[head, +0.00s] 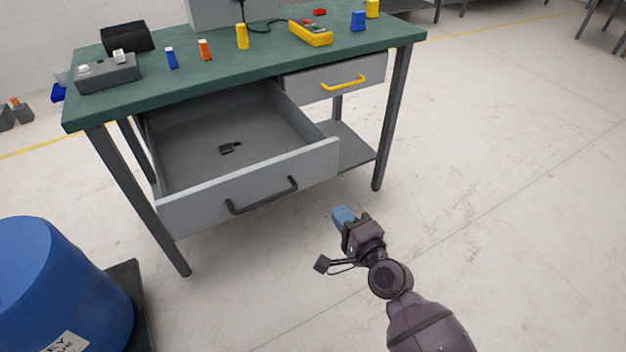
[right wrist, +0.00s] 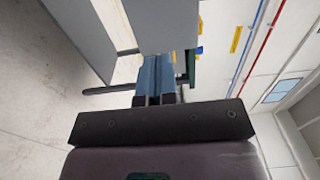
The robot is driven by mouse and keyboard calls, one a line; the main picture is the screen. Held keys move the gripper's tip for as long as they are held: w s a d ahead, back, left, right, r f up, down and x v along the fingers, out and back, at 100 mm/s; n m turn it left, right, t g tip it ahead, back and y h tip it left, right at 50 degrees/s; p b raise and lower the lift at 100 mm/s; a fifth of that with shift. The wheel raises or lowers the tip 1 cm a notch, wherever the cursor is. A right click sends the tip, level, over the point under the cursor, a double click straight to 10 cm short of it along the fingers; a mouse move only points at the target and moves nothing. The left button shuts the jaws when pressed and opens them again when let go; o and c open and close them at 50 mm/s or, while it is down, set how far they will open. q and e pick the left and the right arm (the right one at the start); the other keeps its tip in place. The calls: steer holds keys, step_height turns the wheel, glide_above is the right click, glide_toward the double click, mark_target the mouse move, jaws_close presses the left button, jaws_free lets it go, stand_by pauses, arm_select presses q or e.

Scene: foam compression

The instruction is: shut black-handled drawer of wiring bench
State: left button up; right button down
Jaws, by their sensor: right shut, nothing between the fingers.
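The wiring bench (head: 270,66) has a green top and dark legs. The black handle (head: 262,196) is on the drawer's grey front. My right gripper (head: 343,215) is shut and empty, with blue fingertips, to the right of the handle and apart from it in the head view. In the right wrist view the shut blue fingers (right wrist: 154,78) point towards grey panels of the bench. My left gripper is not in view.
A yellow-handled drawer (head: 343,82) beside it is shut. A blue barrel (head: 50,290) stands at the lower left. Coloured bottles, a grey box (head: 108,73) and a yellow device (head: 310,33) stand on the benchtop. The floor right of the bench is clear.

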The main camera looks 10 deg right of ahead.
mark_target(307, 171)
steer(key=b+x, duration=0.1)
steer(key=x, duration=1)
steer(key=shift+a, duration=0.1)
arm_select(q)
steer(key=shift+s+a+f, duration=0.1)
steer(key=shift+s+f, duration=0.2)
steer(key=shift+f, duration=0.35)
arm_select(e)
steer(key=shift+x, duration=0.95)
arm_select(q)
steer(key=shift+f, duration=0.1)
arm_select(e)
steer(key=shift+w, duration=0.15)
